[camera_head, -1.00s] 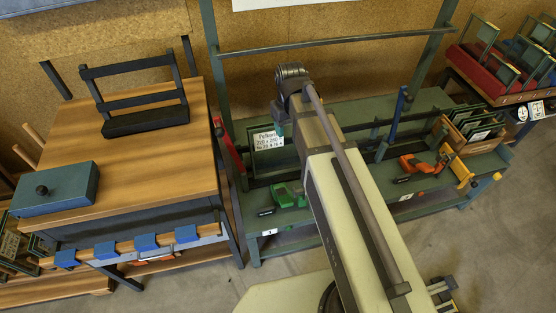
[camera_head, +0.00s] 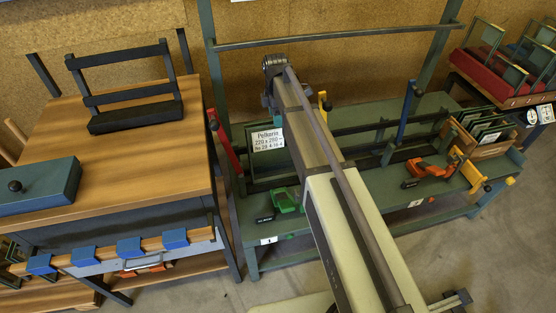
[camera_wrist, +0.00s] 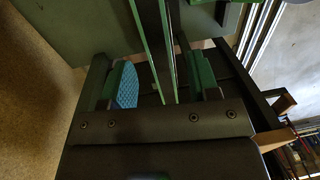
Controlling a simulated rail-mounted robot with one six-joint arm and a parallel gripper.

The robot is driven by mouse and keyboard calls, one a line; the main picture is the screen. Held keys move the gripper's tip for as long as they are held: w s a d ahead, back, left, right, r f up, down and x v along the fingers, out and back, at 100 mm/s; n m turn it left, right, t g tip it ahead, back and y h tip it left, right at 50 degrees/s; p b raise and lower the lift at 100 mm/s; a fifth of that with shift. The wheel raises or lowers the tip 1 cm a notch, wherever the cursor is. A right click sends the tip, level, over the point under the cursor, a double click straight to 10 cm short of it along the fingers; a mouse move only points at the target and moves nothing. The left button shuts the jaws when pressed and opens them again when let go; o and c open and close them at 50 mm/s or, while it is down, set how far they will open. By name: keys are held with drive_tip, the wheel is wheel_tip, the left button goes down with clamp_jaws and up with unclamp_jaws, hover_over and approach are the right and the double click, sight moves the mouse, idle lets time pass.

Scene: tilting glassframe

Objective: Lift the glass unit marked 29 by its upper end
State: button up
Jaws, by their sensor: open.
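A glass unit (camera_head: 257,172) stands in the green rack, behind a white card (camera_head: 268,139) whose small print seems to include 29. Most of it is hidden by the card and my arm. In the wrist view, long pale-green glass edges (camera_wrist: 148,42) run between the two fingers of my gripper (camera_wrist: 148,68). The fingers have green pads and are open, with gaps beside the glass. A blue dotted pad (camera_wrist: 127,87) shows by the left finger. In the head view my wrist is above the card, and the fingertips cannot be made out.
The green bench (camera_head: 375,185) carries a green tool (camera_head: 285,200), an orange tool (camera_head: 430,168), and upright red (camera_head: 224,140), yellow (camera_head: 324,106) and blue (camera_head: 406,110) clamps. A wooden crate (camera_head: 488,145) of panes stands right. A wooden table (camera_head: 150,160) is left.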

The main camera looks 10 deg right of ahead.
drive_tip(key=f+b, duration=0.4)
drive_tip(key=f, duration=0.1)
drive_tip(key=shift+s+b, duration=0.25)
drive_tip(key=shift+b, duration=0.15)
clamp_jaws()
idle(0.9)
